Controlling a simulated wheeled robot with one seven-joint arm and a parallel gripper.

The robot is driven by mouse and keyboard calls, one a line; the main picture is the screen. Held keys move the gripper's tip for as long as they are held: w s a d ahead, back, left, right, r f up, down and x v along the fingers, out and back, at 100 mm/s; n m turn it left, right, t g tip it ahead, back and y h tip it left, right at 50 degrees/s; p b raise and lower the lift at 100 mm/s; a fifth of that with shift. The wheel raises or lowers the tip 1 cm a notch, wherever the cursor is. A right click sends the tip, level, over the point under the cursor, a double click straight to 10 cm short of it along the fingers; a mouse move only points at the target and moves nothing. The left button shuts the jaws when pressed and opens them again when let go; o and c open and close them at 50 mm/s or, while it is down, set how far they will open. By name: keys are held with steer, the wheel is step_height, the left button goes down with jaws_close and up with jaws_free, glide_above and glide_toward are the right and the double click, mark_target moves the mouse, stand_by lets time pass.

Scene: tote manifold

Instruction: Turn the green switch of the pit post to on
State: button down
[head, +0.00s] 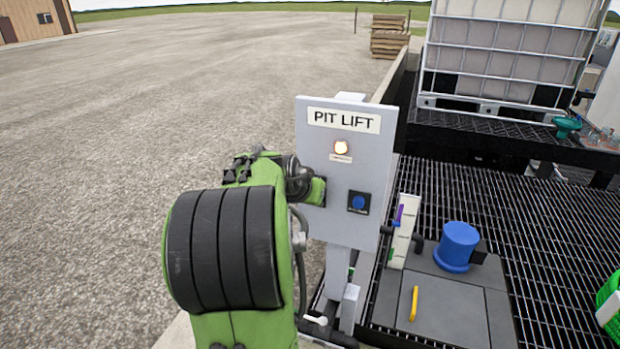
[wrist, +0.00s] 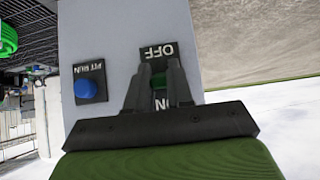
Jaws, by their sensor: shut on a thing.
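The pit post's grey panel (head: 318,236) carries a "PIT LIFT" sign (head: 344,119). In the wrist view, the green switch (wrist: 159,80) sits on a dark plate with OFF above it and ON below it, the lettering upside down. My gripper (wrist: 158,72) is shut on the switch, one dark finger on each side. The fingers cover much of it, so I cannot tell its exact angle. In the head view, my green arm hides the switch and the fingers at the panel's left side.
Right of the post are a grating (head: 540,240), a blue capped fitting (head: 458,246) and a caged tank (head: 505,50). Open gravel lies left.

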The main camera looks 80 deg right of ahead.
steer(key=shift+d+r+y+p, duration=0.2)
steer(key=shift+r+y+p, duration=0.25)
steer(key=shift+y+p, duration=0.65)
steer(key=shift+p, duration=0.45)
steer(key=c, duration=1.2)
jaws_free()
steer(key=shift+o, duration=1)
steer(key=shift+f, duration=0.1)
steer(key=s+p+v, duration=0.1)
steer(key=p+v, duration=0.1)
steer(key=v, duration=1.3)
steer(key=shift+w+a+r, duration=0.25)
steer(key=shift+w+a, duration=0.15)
